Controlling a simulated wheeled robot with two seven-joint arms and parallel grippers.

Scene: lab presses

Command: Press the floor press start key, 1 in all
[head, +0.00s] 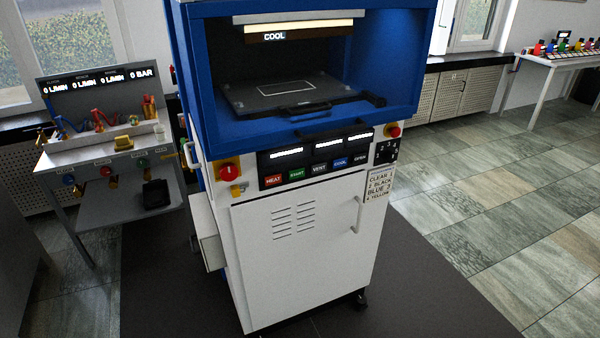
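The floor press (295,215) stands upright in the middle of the head view, with a white cabinet below and a blue open chamber (395,70) above. Its key row holds a red HEAT key (273,180), a green START key (297,175), a dark VENT key (319,169), a blue COOL key (340,163) and a dark OPEN key (360,158). A lit sign in the chamber reads COOL (275,37). Neither gripper shows in the head view.
A red rotary switch (229,171) sits left of the keys and a red button (394,131) right of them. A grey cart (85,155) with gauges and valves stands at the left. Tiled floor (480,200) is free at the right. A white table (560,62) stands far right.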

